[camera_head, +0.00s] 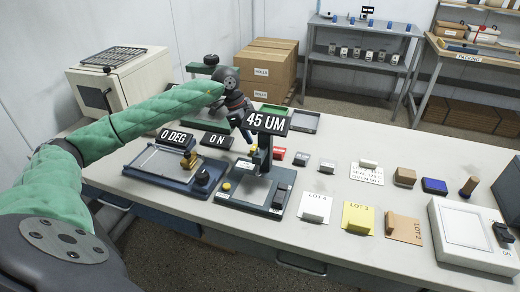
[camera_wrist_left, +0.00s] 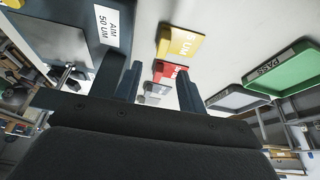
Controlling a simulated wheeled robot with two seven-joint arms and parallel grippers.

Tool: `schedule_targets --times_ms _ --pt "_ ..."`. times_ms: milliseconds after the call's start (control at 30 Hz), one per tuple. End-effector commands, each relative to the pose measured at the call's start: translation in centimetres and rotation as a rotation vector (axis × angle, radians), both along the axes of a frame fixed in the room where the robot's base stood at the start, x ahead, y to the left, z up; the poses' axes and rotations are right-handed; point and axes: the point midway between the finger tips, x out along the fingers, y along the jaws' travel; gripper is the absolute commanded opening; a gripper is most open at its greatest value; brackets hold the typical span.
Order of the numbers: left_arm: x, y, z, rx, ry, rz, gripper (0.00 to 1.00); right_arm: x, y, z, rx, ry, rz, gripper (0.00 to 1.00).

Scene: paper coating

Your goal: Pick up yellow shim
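The yellow shim (camera_wrist_left: 180,45) is a small yellow block with "UM" lettering, lying on the white table in the left wrist view. My left gripper (camera_head: 240,112) reaches over the table behind the gauge stand. In the left wrist view its fingers (camera_wrist_left: 157,78) are apart with nothing held between them, and the yellow shim lies beyond the fingertips. My right gripper is not in view.
A red shim (camera_head: 279,154) and grey ones (camera_head: 301,159) stand in a row nearby. A green tray (camera_wrist_left: 285,68) and a grey tray (camera_wrist_left: 238,98) lie beside them. The gauge base (camera_head: 250,194) with its upright stand is close. Lot cards (camera_head: 358,217) lie further right.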

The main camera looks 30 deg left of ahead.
Motion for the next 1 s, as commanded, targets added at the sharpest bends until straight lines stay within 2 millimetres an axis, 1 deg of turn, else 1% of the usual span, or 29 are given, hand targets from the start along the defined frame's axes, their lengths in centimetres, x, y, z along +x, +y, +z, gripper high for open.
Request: schedule_targets --times_ms 100,233,333,467,500,533,600,667,733,900,933,1000 --pt "0.1 -0.4 -1.0 -0.001 0.002 0.000 0.40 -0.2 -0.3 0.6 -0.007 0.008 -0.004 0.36" --pt "0.3 -0.7 -1.6 -0.001 0.002 -0.001 0.40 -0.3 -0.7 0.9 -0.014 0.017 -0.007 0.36" --pt "0.5 -0.9 -2.3 0.000 0.001 0.001 0.40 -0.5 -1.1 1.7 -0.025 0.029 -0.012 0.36" --pt "0.8 -1.5 -3.9 -0.002 0.004 -0.001 0.40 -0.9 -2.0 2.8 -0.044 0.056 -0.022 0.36" --pt "0.9 -1.6 -4.5 -0.001 0.003 0.000 0.40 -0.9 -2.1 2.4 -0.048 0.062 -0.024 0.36" --pt "1.0 -1.7 -4.8 -0.001 0.002 0.000 0.40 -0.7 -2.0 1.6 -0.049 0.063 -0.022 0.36" --pt "1.0 -2.0 -5.5 0.000 0.001 0.000 0.40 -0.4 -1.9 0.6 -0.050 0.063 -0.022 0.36" --pt "1.1 -2.1 -5.9 0.000 0.001 0.000 0.40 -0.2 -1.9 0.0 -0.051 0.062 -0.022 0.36" --pt "1.1 -2.2 -6.2 0.000 0.000 -0.001 0.40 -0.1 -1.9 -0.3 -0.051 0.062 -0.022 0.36" --pt "1.1 -2.2 -6.2 0.001 0.000 -0.001 0.40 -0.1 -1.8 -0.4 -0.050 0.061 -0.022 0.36" --pt "1.1 -2.2 -6.2 0.001 0.000 -0.001 0.38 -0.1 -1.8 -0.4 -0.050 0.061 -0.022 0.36" --pt "1.1 -2.2 -6.2 0.001 0.000 -0.001 0.24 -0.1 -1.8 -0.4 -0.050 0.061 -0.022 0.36"
